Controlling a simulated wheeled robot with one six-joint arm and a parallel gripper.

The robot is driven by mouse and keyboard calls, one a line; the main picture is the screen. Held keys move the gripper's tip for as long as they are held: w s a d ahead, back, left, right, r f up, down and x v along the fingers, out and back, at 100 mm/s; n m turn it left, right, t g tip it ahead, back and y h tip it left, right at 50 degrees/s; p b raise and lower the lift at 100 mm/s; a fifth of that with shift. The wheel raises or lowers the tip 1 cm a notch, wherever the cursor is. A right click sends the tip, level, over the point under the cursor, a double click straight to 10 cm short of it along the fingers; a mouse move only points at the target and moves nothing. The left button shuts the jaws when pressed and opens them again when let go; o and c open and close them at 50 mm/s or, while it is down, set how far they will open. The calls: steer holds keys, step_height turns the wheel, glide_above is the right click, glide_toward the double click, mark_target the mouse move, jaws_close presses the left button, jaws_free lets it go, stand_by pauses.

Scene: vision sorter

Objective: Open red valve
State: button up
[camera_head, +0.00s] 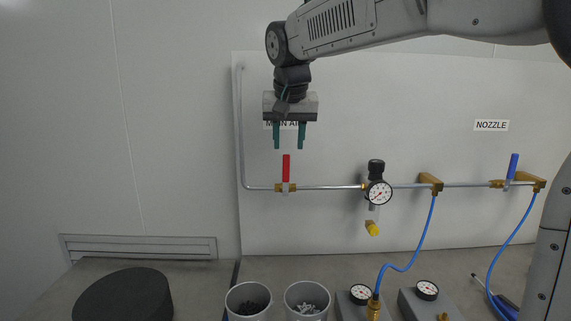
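The red valve handle (286,167) stands upright on a brass valve body (285,188) in the metal pipe along the wall panel, under the partly covered "MAIN AIR" label. The handle is across the line of the pipe. My gripper (289,147) points down with its two green fingers apart and nothing between them. In the picture its fingertips are just above the top of the red handle, one to each side. How far the gripper is from the wall in depth, I cannot tell.
Right of the valve are a pressure gauge (378,192) and a blue-handled valve (512,166) by the "NOZZLE" label (491,125). Blue hoses (417,245) hang down. Below are two cups (306,313) with small parts, gauge boxes and a black round object (123,294).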

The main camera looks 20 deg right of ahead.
mark_target(286, 157)
steer(key=shift+w+a+f, duration=0.1)
steer(key=shift+w+f, duration=0.15)
steer(key=shift+w, duration=0.1)
steer(key=x, duration=0.7)
jaws_close()
